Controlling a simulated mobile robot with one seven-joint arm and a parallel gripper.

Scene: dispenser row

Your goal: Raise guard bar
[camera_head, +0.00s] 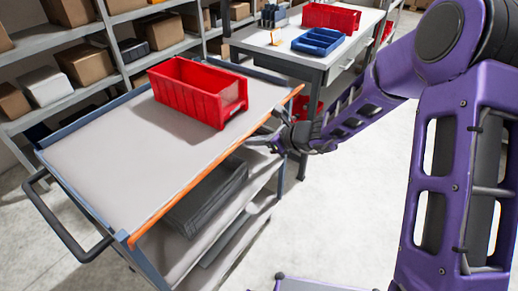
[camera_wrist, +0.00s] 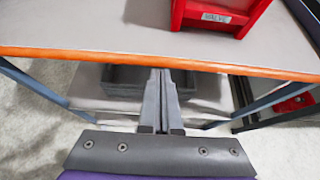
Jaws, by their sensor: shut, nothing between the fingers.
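The orange guard bar (camera_head: 190,188) runs along the near long edge of the cart's grey top shelf (camera_head: 120,165). It lies about level with the shelf surface. In the wrist view the bar (camera_wrist: 80,53) crosses the whole upper part of the picture. My gripper (camera_head: 257,139) is beside the bar's outer side, towards its far end. In the wrist view my gripper (camera_wrist: 160,73) is shut and empty, with its fingertips just below the bar's lower edge. I cannot tell whether they touch the bar.
A red bin (camera_head: 198,92) stands on the top shelf, behind the bar. A dark grey tray (camera_head: 205,195) lies on the shelf below. A black push handle (camera_head: 62,228) sticks out at the left. A workbench (camera_head: 300,55) stands behind; open floor lies in front.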

